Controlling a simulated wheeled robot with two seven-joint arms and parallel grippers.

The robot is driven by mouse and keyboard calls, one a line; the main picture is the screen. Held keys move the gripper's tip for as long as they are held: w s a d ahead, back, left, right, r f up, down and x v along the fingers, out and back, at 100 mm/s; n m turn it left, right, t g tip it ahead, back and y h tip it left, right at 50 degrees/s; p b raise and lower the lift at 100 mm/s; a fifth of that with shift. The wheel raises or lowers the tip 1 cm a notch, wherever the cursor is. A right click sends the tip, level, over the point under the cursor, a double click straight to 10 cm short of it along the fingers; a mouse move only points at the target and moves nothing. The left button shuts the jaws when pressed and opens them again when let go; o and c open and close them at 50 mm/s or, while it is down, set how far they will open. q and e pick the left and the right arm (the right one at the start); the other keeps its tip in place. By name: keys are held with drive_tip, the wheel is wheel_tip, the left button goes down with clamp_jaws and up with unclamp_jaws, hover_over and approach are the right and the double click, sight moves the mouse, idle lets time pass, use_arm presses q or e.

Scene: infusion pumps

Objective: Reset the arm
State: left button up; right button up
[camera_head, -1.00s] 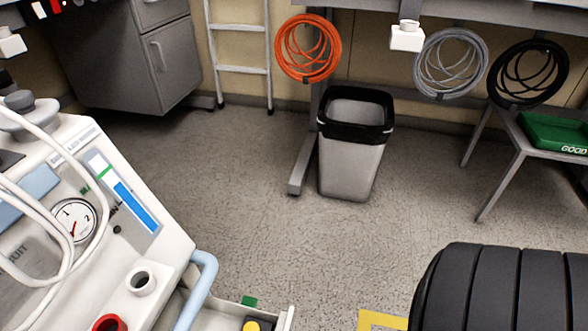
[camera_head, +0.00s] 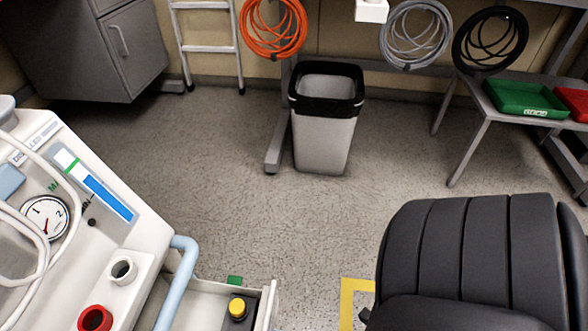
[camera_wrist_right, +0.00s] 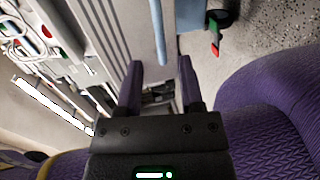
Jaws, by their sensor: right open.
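My right gripper (camera_wrist_right: 158,85) shows in the right wrist view, with its two purple fingers apart and nothing seen between them. Beyond the fingers are a white panel with hoses, grey ribbed strips and a pale blue bar (camera_wrist_right: 158,35). Neither of my grippers is seen in the head view.
A white medical machine (camera_head: 100,240) with a blue handle stands at the lower left. A black padded seat (camera_head: 465,255) is at the lower right. A bin (camera_head: 322,145) stands at the back. Speckled floor is clear between them.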

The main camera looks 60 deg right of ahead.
drive_tip(key=v, duration=0.3)
